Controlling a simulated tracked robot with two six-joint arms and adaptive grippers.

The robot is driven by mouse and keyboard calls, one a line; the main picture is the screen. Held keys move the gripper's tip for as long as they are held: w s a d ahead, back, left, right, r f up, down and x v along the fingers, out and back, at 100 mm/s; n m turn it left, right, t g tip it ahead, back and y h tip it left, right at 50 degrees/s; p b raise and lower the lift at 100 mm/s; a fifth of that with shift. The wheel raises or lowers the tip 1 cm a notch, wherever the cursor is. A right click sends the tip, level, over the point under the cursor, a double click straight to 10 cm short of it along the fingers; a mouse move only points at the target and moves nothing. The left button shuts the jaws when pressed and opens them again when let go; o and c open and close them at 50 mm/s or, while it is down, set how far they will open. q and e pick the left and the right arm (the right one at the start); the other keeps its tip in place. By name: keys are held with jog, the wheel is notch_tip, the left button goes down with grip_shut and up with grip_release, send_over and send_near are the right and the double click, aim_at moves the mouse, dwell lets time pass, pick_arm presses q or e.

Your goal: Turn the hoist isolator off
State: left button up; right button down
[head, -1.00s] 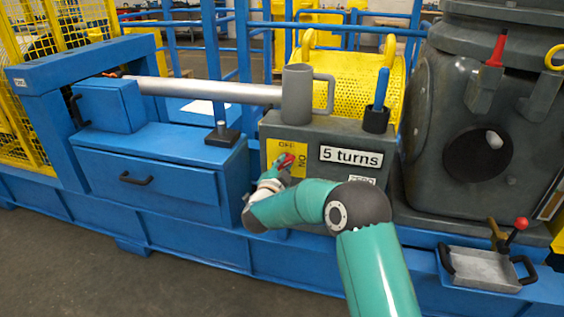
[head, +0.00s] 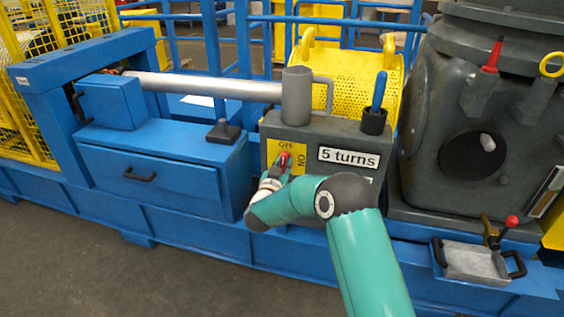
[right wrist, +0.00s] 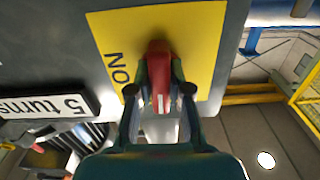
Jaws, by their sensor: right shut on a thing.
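The hoist isolator is a red handle (head: 284,159) on a yellow plate (head: 273,152), fixed to the front of a grey box (head: 355,137). The plate reads OFF at the top and ON at the right side. My right gripper (head: 279,170) is shut on the red handle. In the right wrist view, its two fingers (right wrist: 160,92) sit on either side of the handle (right wrist: 158,65), and a white mark shows on the handle's lower part. In the head view the handle stands nearly upright, toward OFF. My left gripper is not in view.
A "5 turns" sign (head: 355,158) is beside the plate. A grey mug-like piece (head: 297,95) and a blue-handled tool in a holder (head: 376,100) are on the box. A blue drawer unit (head: 155,175) stands left; a dark grey machine housing (head: 440,130) stands right.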

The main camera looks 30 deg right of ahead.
jog(key=shift+d+f+n, duration=0.1)
jog(key=shift+f+n, duration=0.05)
jog(key=shift+n, duration=0.15)
jog(key=c, duration=1.1)
grip_release()
jog(key=shift+s, duration=0.1)
jog(key=shift+s+a, duration=0.2)
jog(key=shift+a, duration=0.25)
jog(key=v, duration=1.1)
jog(key=shift+d, duration=0.1)
